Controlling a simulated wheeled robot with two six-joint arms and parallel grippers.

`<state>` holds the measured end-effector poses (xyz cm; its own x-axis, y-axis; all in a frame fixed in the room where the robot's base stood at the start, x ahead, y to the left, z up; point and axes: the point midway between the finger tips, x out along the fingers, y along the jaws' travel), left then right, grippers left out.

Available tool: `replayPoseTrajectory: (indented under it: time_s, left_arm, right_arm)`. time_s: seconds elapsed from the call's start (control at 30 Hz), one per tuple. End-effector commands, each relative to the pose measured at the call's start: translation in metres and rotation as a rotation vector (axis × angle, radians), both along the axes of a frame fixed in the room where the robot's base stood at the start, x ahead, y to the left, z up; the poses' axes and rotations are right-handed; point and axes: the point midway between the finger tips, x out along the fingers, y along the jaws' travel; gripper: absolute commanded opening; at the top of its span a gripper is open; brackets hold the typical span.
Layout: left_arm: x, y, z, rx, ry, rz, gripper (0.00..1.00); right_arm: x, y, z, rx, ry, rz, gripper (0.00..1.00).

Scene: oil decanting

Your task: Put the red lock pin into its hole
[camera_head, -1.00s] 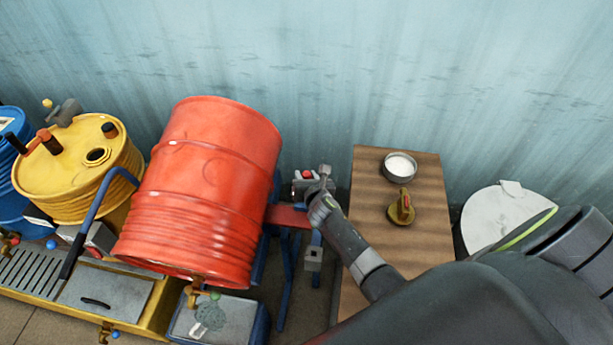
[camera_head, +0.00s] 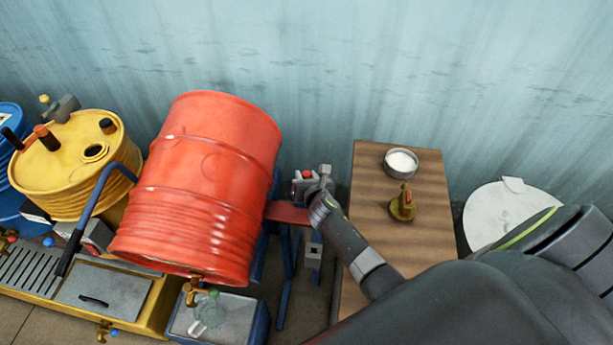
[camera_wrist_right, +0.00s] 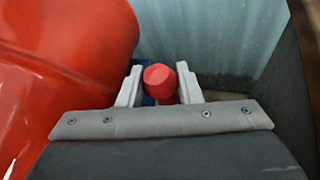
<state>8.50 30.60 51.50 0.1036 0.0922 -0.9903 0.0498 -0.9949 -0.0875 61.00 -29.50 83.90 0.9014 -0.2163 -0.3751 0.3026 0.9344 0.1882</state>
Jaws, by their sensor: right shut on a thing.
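The red lock pin (camera_wrist_right: 159,80) shows in the right wrist view as a round red head between the two grey fingers of my right gripper (camera_wrist_right: 160,88). In the head view my right gripper (camera_head: 318,186) is just right of the large red drum (camera_head: 205,185), beside a grey bracket (camera_head: 299,184). A small red spot shows at that bracket. The pin's shaft and its hole are hidden, so I cannot tell whether the pin is in the hole. My left gripper is not in view.
The red drum lies tilted on a blue stand (camera_head: 286,260). A wooden table (camera_head: 372,215) stands at right with a bowl (camera_head: 401,162) and a brass fitting (camera_head: 403,205). A yellow drum (camera_head: 70,165) is at left. A blue-rimmed tray (camera_head: 235,320) sits below the red drum's tap.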

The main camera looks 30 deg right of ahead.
Motion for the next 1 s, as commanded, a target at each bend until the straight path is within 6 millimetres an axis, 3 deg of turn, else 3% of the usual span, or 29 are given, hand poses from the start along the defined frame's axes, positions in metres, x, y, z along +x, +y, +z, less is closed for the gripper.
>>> replayPoseTrajectory:
  time_s: [1.0]
  left_arm:
    - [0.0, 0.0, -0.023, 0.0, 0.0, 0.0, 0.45]
  right_arm:
    - [0.0, 0.0, -0.026, 0.0, -0.001, 0.001, 0.08]
